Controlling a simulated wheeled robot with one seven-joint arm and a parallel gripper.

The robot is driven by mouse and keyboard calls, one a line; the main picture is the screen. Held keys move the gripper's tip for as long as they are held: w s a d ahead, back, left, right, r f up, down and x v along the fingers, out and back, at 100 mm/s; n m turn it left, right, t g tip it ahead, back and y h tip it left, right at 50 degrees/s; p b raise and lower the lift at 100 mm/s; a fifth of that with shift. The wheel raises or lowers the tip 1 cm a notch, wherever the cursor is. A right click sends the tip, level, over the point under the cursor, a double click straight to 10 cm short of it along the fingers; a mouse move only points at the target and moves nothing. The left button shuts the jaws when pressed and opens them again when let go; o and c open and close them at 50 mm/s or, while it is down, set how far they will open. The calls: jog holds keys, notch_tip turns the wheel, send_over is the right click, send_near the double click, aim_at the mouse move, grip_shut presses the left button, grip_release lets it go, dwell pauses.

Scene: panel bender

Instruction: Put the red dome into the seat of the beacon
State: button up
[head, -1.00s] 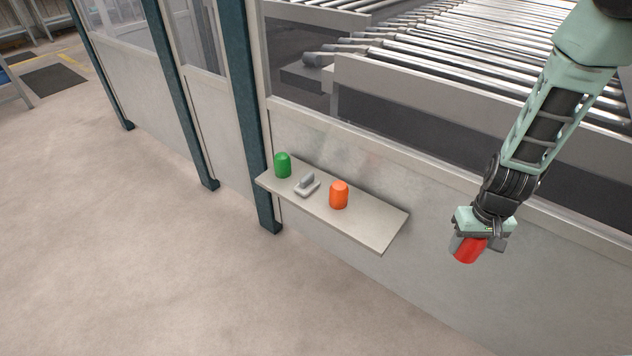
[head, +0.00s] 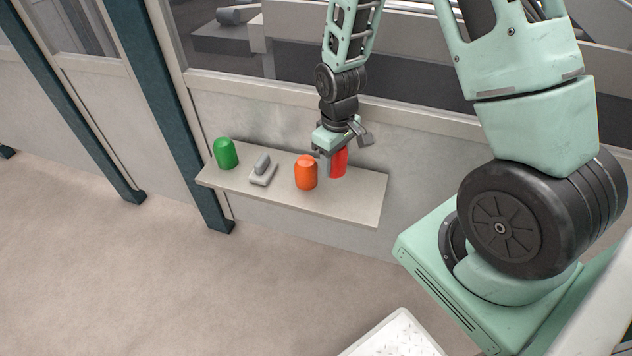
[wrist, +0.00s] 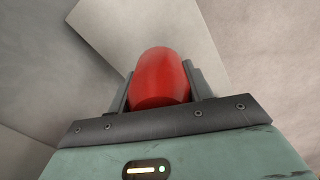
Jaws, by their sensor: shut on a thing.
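My gripper (head: 335,158) is shut on the red dome (head: 340,163), with a finger on either side of it. In the wrist view the red dome (wrist: 160,77) sits between the two fingers (wrist: 160,88), its rounded end pointing away from the palm. In the head view the red dome is just right of the orange dome (head: 306,175), at the shelf (head: 350,203). I cannot tell whether it touches the shelf. I cannot make out the beacon or its seat in either view.
The shelf sticks out from the beige wall panel. The shelf's right front part is bare.

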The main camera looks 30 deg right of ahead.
aim_at(333, 188)
jog(key=shift+d+f+b, duration=0.1)
jog(key=shift+f+b, duration=0.25)
jog(key=shift+f, duration=3)
jog(key=shift+f, duration=0.2)
jog(key=o, duration=1)
jog(key=shift+c, duration=0.2)
jog(key=shift+r, duration=0.15)
